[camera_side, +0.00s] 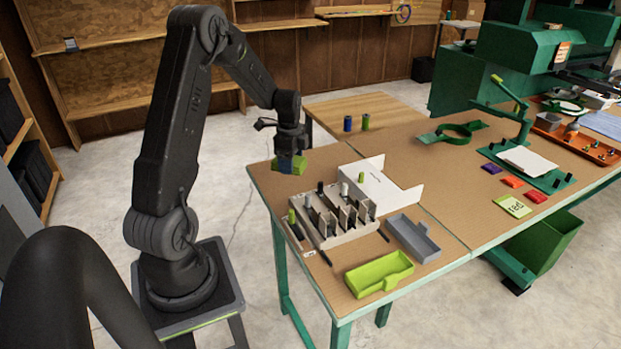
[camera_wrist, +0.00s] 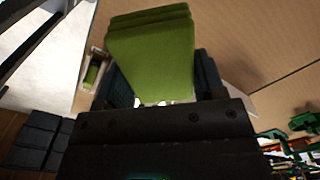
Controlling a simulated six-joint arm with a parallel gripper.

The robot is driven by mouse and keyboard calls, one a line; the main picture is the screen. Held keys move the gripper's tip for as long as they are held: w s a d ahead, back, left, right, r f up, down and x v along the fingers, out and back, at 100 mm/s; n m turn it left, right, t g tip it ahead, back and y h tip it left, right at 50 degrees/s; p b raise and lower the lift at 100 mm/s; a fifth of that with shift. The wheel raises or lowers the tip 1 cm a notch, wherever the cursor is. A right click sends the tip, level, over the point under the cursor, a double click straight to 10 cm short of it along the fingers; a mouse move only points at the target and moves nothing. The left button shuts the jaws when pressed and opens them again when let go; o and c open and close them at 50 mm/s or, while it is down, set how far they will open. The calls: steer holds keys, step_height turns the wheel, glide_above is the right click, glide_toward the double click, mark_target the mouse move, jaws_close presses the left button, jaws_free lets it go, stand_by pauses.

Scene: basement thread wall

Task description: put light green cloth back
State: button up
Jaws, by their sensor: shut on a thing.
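The light green cloth is a folded, layered bundle (camera_wrist: 152,45) that fills the upper middle of the wrist view. In the side view it shows as a small green patch (camera_side: 300,165) under my wrist, at the table's far left corner. My gripper (camera_side: 291,160) is shut on it, with a dark finger on each side in the wrist view (camera_wrist: 160,85). Blue finger parts show beside the cloth in the side view. I cannot tell whether the cloth touches the table.
A white divided rack (camera_side: 331,222) with several spools stands near the gripper. A green tray (camera_side: 380,273) and a grey tray (camera_side: 412,238) lie in front. Purple (camera_side: 491,169), orange (camera_side: 512,182) and red (camera_side: 535,196) pieces lie right, beside a lettered light green square (camera_side: 513,206).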

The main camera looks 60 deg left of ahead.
steer(key=r, duration=0.5)
steer(key=w+r, duration=0.1)
steer(key=r, duration=0.2)
steer(key=shift+d+r, duration=0.2)
steer(key=w+d+m, duration=0.3)
steer(key=w+d, duration=0.1)
steer(key=w, duration=0.3)
steer(key=m, duration=0.6)
glide_above(448, 239)
step_height(448, 239, down, 12)
steer(key=shift+d+f, duration=0.1)
steer(key=shift+f, duration=2)
steer(key=shift+f, duration=0.15)
